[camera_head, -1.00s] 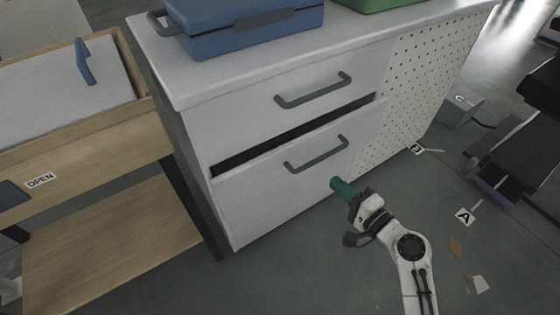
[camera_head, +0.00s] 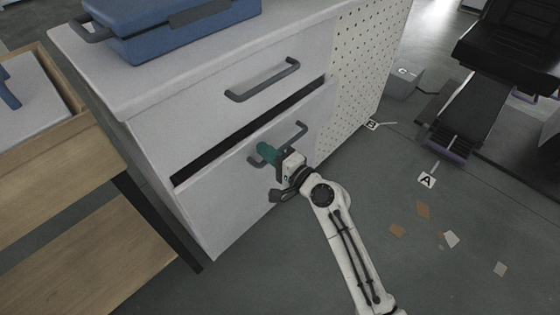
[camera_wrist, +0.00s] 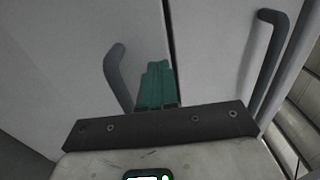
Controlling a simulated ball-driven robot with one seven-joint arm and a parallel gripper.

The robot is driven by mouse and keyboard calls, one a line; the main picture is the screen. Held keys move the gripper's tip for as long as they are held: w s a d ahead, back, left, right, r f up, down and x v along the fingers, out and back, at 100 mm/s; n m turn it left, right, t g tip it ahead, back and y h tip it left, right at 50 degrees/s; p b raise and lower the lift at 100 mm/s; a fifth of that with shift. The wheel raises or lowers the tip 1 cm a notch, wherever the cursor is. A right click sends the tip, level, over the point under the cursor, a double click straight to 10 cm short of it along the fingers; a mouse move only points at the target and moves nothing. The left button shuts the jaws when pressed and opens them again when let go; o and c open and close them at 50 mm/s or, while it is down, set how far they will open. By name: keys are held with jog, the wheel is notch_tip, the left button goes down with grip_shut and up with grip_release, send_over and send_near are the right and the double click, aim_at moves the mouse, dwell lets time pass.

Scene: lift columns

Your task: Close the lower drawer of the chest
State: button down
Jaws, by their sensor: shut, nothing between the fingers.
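The lower drawer (camera_head: 229,195) of the white chest (camera_head: 155,150) stands slightly open, with a dark gap along its top edge. Its grey bar handle (camera_head: 292,135) is partly hidden by my gripper. My gripper (camera_head: 264,150), with teal fingers, is shut and empty in front of the lower drawer, at the handle. In the wrist view the fingers (camera_wrist: 157,84) point at the drawer front, beside the lower handle (camera_wrist: 117,75) and near the dark gap. I cannot tell whether they touch the front. The upper drawer (camera_head: 215,105) appears closed; its handle (camera_head: 262,80) also shows in the wrist view (camera_wrist: 264,60).
A blue case (camera_head: 180,25) lies on the chest top. A wooden bench (camera_head: 75,215) stands close on the left. Small scraps (camera_head: 423,209) lie on otherwise open floor.

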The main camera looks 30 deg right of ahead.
aim_at(254, 142)
jog(key=shift+x, duration=0.8)
jog(key=x, duration=0.4)
jog(key=shift+w+a+b, duration=0.1)
jog(key=shift+w+b, duration=0.25)
jog(key=shift+b, duration=0.05)
jog(key=shift+w+r, duration=0.15)
jog(key=shift+w, duration=0.05)
jog(key=shift+a, duration=0.1)
jog(key=shift+s, duration=0.1)
